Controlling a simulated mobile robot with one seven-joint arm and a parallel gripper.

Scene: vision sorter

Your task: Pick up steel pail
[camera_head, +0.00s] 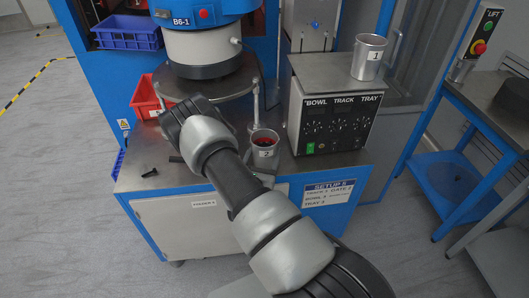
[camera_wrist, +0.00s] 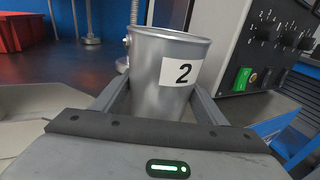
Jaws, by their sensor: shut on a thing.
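A steel pail marked 2 (camera_head: 264,150) stands upright at the front of the blue-framed bench, with something red inside. It fills the middle of the wrist view (camera_wrist: 167,75), its label facing my camera. My gripper (camera_wrist: 162,97) has one finger on each side of this pail and is shut on it. In the head view my arm hides most of the gripper. I cannot tell whether the pail's base touches the bench. A second steel pail, marked 1 (camera_head: 369,57), stands on top of the control box.
The control box (camera_head: 333,112) with knobs stands close to the right of the held pail. A round machine on a post-supported plate (camera_head: 212,88) is behind it. A red bin (camera_head: 147,101) is at left. A small black part (camera_head: 150,173) lies on the bench front.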

